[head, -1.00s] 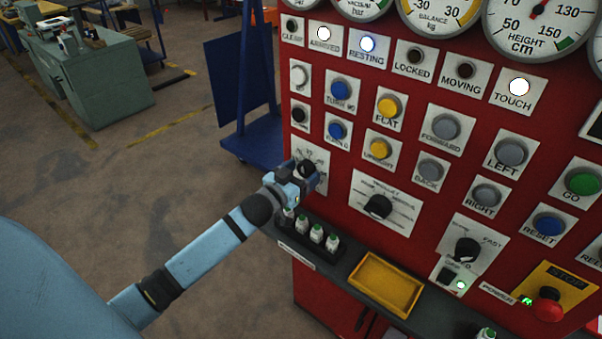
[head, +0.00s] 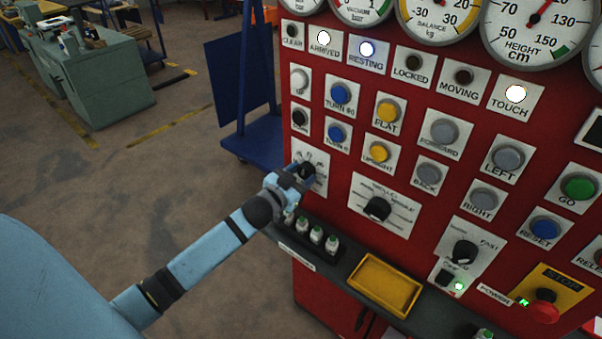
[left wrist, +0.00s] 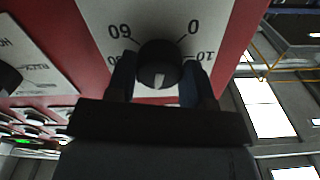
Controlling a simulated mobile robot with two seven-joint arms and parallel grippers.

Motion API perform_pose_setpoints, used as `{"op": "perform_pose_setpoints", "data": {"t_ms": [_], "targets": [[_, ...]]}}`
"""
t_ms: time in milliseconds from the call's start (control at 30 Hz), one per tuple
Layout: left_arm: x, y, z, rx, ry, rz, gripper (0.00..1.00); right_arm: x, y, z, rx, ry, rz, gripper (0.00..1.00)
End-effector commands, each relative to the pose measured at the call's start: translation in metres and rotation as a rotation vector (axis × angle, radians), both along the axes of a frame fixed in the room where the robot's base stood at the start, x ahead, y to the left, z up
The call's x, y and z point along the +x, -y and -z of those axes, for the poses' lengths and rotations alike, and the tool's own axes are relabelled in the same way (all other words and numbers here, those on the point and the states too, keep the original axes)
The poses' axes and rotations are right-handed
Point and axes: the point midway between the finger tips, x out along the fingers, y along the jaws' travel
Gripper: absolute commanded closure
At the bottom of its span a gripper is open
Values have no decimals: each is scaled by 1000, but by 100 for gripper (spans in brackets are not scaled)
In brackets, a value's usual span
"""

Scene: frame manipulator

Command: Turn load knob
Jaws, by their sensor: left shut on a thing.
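A round black knob (left wrist: 158,66) with a pale pointer mark sits on a white plate with a number scale in the left wrist view. In the head view this knob (head: 306,169) is at the panel's left edge, on its plate (head: 318,185), whose lettering I cannot read. My left gripper (head: 302,174) is at the knob, its blue fingers on either side of it; in the left wrist view the gripper (left wrist: 156,80) is shut on the knob. The pointer mark faces toward the gripper's palm. My right gripper is not in view.
The red panel (head: 340,237) carries several buttons, lamps and gauges. A second black knob (head: 377,208) and a third (head: 465,251) lie to the right. Below are a yellow tray (head: 385,287) and a red stop button (head: 544,308). Open floor lies left.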

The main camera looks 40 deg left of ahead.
Motion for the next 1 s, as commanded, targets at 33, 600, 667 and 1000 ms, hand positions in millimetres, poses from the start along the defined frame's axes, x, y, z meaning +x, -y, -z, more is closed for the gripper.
{"op": "perform_pose_setpoints", "data": {"t_ms": [33,600,667,1000], "targets": [[0,0,-2,40,1,0,76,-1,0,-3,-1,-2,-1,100],[0,-1,-1,581,44,1,76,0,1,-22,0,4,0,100],[0,-1,-1,636,48,1,76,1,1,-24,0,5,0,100],[0,-1,0,900,69,1,76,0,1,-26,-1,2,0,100]]}}
